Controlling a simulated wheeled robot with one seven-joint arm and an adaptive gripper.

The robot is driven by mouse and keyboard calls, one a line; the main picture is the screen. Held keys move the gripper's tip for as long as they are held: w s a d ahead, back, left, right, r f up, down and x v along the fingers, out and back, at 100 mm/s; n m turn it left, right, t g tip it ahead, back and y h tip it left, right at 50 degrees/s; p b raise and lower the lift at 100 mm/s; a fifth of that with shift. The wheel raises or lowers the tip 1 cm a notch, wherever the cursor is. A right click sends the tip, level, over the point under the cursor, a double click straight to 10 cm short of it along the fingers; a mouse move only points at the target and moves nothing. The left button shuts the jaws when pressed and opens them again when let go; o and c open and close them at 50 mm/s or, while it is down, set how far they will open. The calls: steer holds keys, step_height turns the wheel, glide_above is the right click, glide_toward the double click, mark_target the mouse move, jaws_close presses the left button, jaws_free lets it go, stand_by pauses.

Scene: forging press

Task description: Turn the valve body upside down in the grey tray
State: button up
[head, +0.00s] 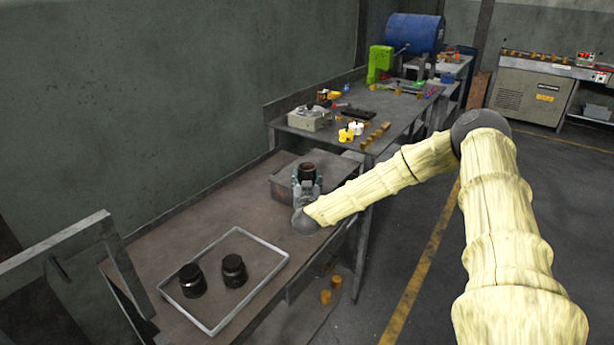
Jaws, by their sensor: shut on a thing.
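The grey tray (250,295) lies on the near part of the brown bench, a shallow frame with a thin light rim. Two dark, round valve bodies stand in it, one at the left (192,281) and one at the right (234,271). My gripper (307,180) is beyond the tray, over the bench near a box-like block. It is shut on a dark, round valve body (308,171), whose top shows above the fingers. The fingers and wrist hide its lower part, and I cannot tell which way up it is or whether it touches anything.
The grey-brown block (285,181) stands on the bench just behind my gripper. A grey metal frame (75,265) rises at the near left. A farther bench holds a grey device (309,119) and small yellow and brown parts. The bench between tray and block is clear.

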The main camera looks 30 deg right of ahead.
steer(key=shift+r, duration=0.1)
steer(key=shift+r+p, duration=2.95)
steer(key=shift+r, duration=1)
step_height(320, 180, up, 9)
steer(key=p, duration=0.6)
steer(key=m+b, duration=0.9)
